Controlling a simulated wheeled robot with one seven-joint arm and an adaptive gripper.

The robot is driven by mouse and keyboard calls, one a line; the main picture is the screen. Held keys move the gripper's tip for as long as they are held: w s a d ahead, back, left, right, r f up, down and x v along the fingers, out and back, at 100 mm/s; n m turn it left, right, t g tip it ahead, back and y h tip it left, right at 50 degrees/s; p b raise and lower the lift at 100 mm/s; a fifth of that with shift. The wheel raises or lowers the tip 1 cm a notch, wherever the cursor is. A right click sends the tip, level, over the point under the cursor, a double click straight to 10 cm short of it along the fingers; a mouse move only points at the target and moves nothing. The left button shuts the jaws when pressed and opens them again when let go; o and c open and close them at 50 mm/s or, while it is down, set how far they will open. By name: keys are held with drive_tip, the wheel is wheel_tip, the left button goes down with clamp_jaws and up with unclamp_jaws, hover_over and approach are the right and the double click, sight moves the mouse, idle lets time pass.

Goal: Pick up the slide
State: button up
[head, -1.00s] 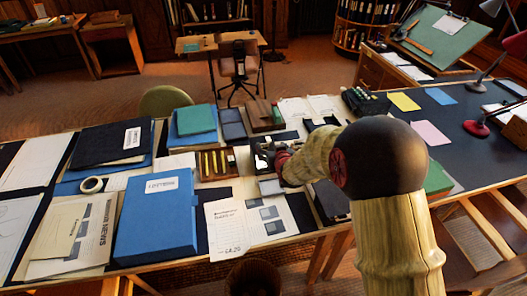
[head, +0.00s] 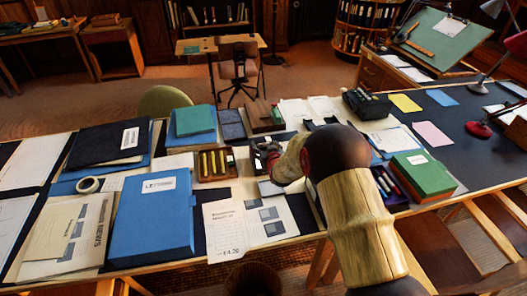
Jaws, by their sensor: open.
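My gripper (head: 262,158) is over the middle of the long desk, just right of a wooden tray (head: 216,165) of small rods. It is small and dark here, its fingers are partly covered by my wrist, and I see nothing held in it. I cannot make out a slide for certain. A small pale grey flat piece (head: 269,187) lies on the desk just in front of the gripper, apart from it. My arm hides the desk to the right of the gripper.
A blue box file (head: 155,215) and printed sheets (head: 262,220) lie at the front. Green boxes (head: 424,174) and a tray of pens (head: 388,186) stand right of my arm. A black device (head: 365,102) and dark folders (head: 108,143) lie farther back.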

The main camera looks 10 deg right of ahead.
drive_tip(key=c, duration=0.3)
drive_tip(key=c, duration=0.6)
drive_tip(key=shift+r, duration=0.2)
